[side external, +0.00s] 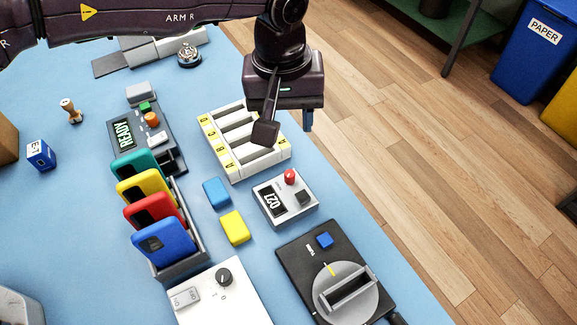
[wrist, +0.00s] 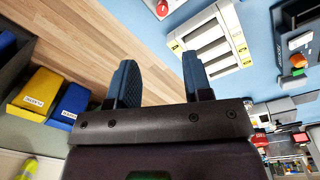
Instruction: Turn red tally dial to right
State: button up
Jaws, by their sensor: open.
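The tally counter (side external: 285,198) is a pale box on the blue table, with a dark display reading 027, a black square button and a red dial (side external: 289,176) at its back right. The red dial (wrist: 162,8) also shows at the top edge of the wrist view, with part of its box. My gripper (side external: 308,121) hangs above and behind the counter, near the table's right edge, apart from the dial. In the wrist view my gripper (wrist: 162,82) is open, with two blue fingers spread and nothing between them.
The white slotted rack (side external: 232,166) stands just left of my gripper. A black turntable device (side external: 293,262) stands in front of the counter. Blue (side external: 216,191) and yellow (side external: 235,227) blocks lie left of it, beside a rack of coloured phones (side external: 160,243).

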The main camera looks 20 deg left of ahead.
aim_at(289, 173)
notch_tip(289, 173, down, 13)
jog(key=shift+d+f, duration=0.15)
dwell(0.4)
grip_shut()
